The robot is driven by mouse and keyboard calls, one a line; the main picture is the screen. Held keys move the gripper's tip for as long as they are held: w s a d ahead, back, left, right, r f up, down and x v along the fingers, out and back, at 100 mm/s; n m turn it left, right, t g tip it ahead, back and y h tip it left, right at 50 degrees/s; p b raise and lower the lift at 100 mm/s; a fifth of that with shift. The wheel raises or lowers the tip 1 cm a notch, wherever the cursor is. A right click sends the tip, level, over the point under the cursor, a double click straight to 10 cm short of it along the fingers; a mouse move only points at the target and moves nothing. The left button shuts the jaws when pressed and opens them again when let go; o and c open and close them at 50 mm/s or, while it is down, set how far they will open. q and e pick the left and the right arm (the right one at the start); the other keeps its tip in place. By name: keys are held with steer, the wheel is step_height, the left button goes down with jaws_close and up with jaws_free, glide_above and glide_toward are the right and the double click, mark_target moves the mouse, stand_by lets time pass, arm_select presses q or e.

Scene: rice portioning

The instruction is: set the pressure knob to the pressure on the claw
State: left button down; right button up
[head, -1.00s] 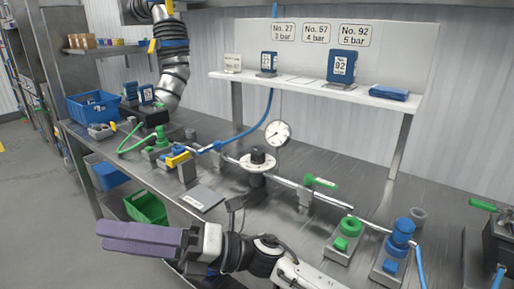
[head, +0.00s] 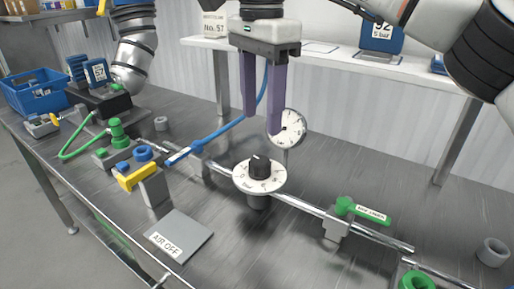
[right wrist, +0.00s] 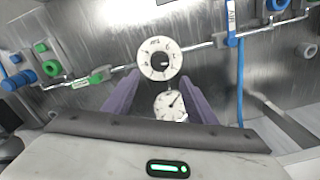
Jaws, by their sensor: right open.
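The black pressure knob (head: 260,167) sits on a round white scale on the pipe, in the middle of the bench. It also shows in the right wrist view (right wrist: 159,62); its scale figures are too small to read. My right gripper (head: 262,124) is open and empty, its purple fingers pointing down above the knob, apart from it. A blue claw unit (head: 97,73) with a white label, seemingly 57, is at the left beside a silver jointed arm (head: 136,50). A white card (head: 214,28) on the shelf reads No. 57. My left gripper is out of view.
A round pressure gauge (head: 290,128) stands close behind the knob, near my right fingers. A green-handled valve (head: 361,211) is to the right and a yellow-handled one (head: 139,177) to the left. An AIR OFF plate (head: 179,236) lies in front.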

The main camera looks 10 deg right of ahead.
mark_target(260, 160)
step_height(260, 160, down, 9)
steer(key=shift+s+r+b, duration=0.1)
steer(key=shift+r+b, duration=0.1)
steer(key=shift+b, duration=0.5)
steer(key=shift+f, duration=0.55)
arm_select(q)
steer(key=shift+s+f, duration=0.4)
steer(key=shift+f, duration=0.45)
arm_select(e)
steer(key=c, duration=1)
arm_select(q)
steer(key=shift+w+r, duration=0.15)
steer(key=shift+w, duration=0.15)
arm_select(e)
steer(key=shift+c, duration=0.3)
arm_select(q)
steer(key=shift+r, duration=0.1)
arm_select(e)
steer(key=shift+m, duration=0.3)
